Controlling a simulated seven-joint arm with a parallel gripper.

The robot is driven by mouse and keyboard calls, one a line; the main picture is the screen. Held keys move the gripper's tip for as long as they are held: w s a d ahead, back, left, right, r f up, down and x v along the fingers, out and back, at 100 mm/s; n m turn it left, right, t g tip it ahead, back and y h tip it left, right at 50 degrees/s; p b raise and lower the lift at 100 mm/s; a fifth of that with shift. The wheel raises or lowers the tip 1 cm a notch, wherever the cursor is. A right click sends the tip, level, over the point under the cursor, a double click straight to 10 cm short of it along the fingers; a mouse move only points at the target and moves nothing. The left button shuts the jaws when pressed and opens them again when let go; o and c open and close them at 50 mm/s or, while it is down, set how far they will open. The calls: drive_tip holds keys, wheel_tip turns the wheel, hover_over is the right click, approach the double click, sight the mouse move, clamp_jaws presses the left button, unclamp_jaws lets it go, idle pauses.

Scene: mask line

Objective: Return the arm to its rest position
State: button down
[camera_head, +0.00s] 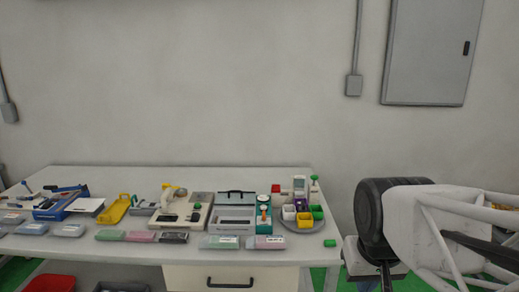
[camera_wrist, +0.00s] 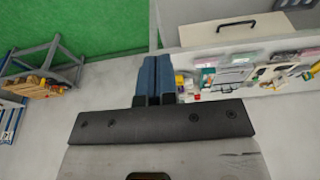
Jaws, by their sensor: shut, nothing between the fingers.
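My gripper (camera_wrist: 155,78) shows in the wrist view as two dark blue fingers pressed together, with nothing between them. In the head view my arm is at the right, beside the right end of the white table (camera_head: 60,253). The fingers are hidden or too small to make out in the head view. The gripper appears clear of the table and touches nothing that I can see. The table also shows at the upper right of the wrist view (camera_wrist: 200,36).
The table holds a yellow tray (camera_head: 115,209), a beige fixture (camera_head: 182,213), a grey-lidded box (camera_head: 235,212), a round tray with coloured cups (camera_head: 302,222) and several packets along the front. A green cap (camera_head: 329,243) lies near the right edge. A grey frame stand (camera_wrist: 45,68) is on the floor.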

drive_tip(key=s+f, duration=0.1)
drive_tip(key=s, duration=0.1)
drive_tip(key=s+f, duration=0.1)
drive_tip(key=s, duration=0.1)
drive_tip(key=shift+f, duration=0.15)
idle(1.1)
